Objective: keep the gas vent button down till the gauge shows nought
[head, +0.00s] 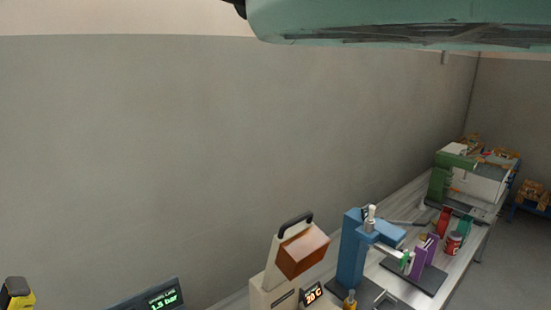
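A dark panel (148,296) with a green lit readout stands at the bottom edge of the head view, left of centre. Its digits look like 1.5 bar; the small line above them is too small to read. The panel's lower part is cut off by the frame. I cannot make out the gas vent button in this view. My gripper is not in view, so its place relative to the panel does not show.
Right of the panel stand a beige device (279,283) with a brown block and orange readout, a blue press-like stand (351,248), purple blocks and red cans on a long bench. A yellow-black object (18,293) is bottom left. A large teal shape overhangs the top right.

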